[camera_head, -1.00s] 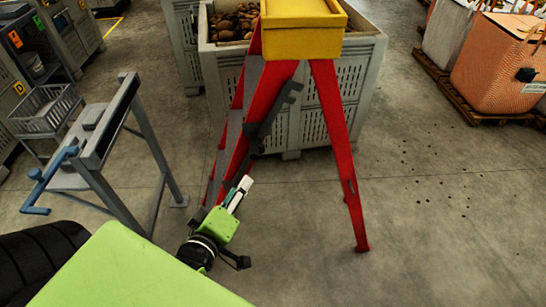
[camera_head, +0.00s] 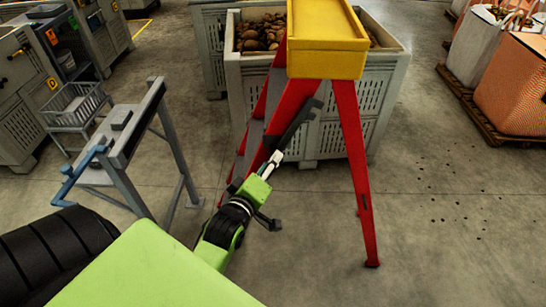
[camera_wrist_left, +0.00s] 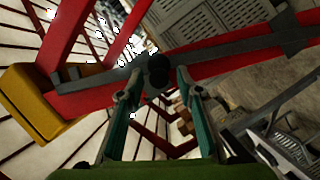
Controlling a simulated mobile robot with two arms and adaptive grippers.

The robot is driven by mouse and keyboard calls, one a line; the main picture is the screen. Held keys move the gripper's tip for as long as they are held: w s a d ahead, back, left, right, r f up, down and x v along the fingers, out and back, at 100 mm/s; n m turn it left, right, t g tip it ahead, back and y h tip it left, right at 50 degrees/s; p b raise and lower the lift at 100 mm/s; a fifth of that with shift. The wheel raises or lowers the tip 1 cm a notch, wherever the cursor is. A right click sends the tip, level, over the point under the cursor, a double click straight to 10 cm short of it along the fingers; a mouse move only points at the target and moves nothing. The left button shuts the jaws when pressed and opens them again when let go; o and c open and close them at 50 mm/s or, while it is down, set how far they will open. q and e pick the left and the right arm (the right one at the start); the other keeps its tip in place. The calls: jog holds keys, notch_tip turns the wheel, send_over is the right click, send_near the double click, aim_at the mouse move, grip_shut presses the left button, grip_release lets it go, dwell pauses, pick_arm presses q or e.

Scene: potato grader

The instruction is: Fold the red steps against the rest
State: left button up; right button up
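The red steps (camera_head: 354,150) stand spread open as an A-frame, with a yellow top platform (camera_head: 328,58). A dark bar (camera_head: 294,124) slants across between their legs. My left gripper (camera_head: 274,158) is at the lower end of this bar in the head view. In the left wrist view my left gripper (camera_wrist_left: 158,85) is open, its two fingers apart. The dark bar (camera_wrist_left: 215,55) and a round black knob (camera_wrist_left: 158,71) lie just beyond and between the fingertips. Contact cannot be told. My right gripper is not in view.
A grey slatted crate (camera_head: 390,88) with potatoes stands close behind the steps. A grey metal stand (camera_head: 128,135) with blue handles is at the left. An orange bag (camera_head: 515,85) sits on a pallet at the right.

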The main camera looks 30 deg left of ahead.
pick_arm(q)
jog(key=shift+x, duration=1.2)
grip_shut()
